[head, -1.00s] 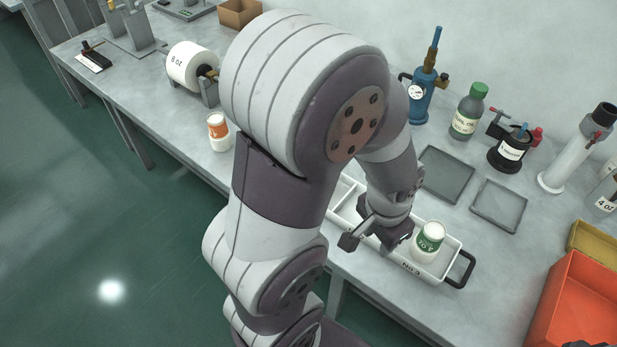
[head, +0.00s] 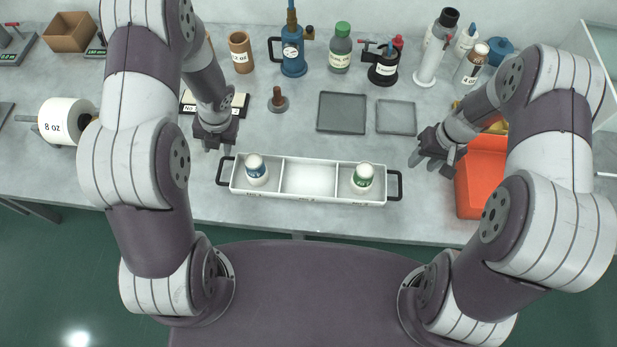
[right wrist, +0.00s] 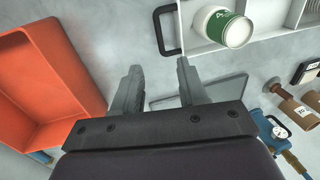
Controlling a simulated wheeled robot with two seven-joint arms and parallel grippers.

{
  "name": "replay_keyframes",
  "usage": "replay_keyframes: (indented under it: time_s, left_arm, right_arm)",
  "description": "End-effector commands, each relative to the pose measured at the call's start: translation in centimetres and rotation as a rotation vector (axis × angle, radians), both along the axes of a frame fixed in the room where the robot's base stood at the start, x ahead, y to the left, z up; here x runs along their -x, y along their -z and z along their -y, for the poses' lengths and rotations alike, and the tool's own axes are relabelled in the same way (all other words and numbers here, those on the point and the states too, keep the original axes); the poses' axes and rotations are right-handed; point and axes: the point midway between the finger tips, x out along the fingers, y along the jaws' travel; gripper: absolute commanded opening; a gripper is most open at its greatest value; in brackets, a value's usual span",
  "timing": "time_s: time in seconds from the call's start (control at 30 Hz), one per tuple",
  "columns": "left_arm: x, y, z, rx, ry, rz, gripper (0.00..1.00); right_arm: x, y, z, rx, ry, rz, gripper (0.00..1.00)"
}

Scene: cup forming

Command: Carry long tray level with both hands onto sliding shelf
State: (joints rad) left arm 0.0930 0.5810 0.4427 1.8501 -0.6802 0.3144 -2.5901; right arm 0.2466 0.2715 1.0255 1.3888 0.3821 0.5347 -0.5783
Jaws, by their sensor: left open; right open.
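The long white tray (head: 309,180) lies on the grey bench near its front edge, with three compartments and a black handle at each end. A blue-labelled cup (head: 256,169) stands in its left compartment and a green-labelled cup (head: 362,177) in its right one; the middle is empty. My left gripper (head: 217,143) is open above and behind the left handle (head: 224,170). My right gripper (head: 432,163) is open, to the right of and behind the right handle (head: 396,185). In the right wrist view my open fingers (right wrist: 158,85) are empty, apart from the handle (right wrist: 167,30). I cannot identify a sliding shelf.
An orange bin (head: 480,185) stands right of the tray, close to my right gripper. Bottles and a blue pump (head: 293,55) line the back.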

Motion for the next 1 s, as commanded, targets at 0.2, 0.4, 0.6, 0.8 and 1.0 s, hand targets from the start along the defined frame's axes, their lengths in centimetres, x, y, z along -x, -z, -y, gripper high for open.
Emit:
replay_keyframes:
  time_s: [0.2, 0.4, 0.6, 0.8, 1.0]
  left_arm:
    - [0.1, 2.9, -0.6, 0.001, -0.003, -0.003, 0.42]
    - [0.1, 6.9, -1.3, 0.001, -0.003, -0.003, 0.42]
    - [0.1, 10.2, -2.0, 0.001, -0.003, -0.001, 0.42]
    - [0.0, 11.9, -2.4, 0.001, -0.004, 0.0, 0.42]
    - [0.1, 12.2, -2.4, 0.001, -0.004, 0.0, 0.42]
  right_arm:
    - [0.1, 3.0, -0.6, -0.001, -0.001, -0.005, 0.42]
    - [0.1, 6.9, -1.4, 0.0, -0.001, -0.004, 0.42]
    - [0.1, 10.2, -2.1, 0.0, 0.0, -0.003, 0.42]
    - [0.1, 11.9, -2.4, 0.0, 0.0, -0.001, 0.42]
    - [0.0, 12.2, -2.4, 0.001, 0.0, 0.0, 0.42]
